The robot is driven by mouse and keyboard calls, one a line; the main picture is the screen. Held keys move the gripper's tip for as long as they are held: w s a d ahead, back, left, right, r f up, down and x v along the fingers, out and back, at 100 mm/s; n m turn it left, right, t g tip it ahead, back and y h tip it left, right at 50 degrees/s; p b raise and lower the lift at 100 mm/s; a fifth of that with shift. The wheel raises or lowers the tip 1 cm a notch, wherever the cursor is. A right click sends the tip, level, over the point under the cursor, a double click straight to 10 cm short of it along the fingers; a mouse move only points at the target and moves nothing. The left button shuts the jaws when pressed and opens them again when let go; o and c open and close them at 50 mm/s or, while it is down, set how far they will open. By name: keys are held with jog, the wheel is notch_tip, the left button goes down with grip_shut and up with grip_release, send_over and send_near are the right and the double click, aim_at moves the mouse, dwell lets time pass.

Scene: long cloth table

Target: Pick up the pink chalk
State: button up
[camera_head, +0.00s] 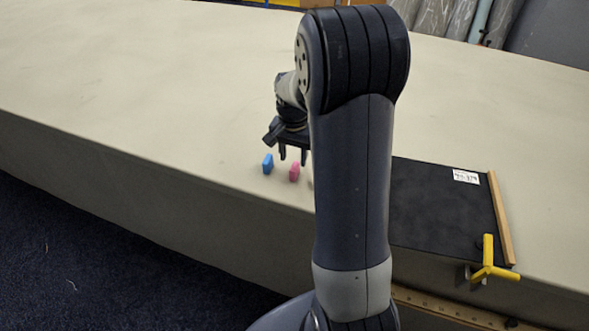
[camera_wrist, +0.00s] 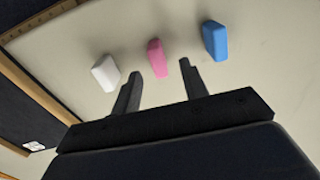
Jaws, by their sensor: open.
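The pink chalk (camera_head: 294,172) stands on the cloth table near its front edge, just below my gripper (camera_head: 293,157) in the head view. In the wrist view the pink chalk (camera_wrist: 156,58) is seen between and beyond the two fingertips of my gripper (camera_wrist: 160,66). The fingers are apart, with nothing held between them. A blue chalk (camera_head: 268,164) stands to the left of the pink one in the head view, and the blue chalk is on the right in the wrist view (camera_wrist: 215,41).
A white chalk (camera_wrist: 105,73) stands left of the pink one in the wrist view; my arm hides most of it in the head view. A dark board (camera_head: 440,210) with wooden edging and a yellow clamp (camera_head: 488,262) lies at right. The table (camera_head: 130,80) behind is clear.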

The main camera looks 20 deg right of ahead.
aim_at(294, 166)
notch_tip(294, 166, down, 5)
jog(key=shift+s+d+p, duration=0.1)
jog(key=shift+d+p, duration=0.05)
jog(key=shift+p, duration=0.4)
grip_shut()
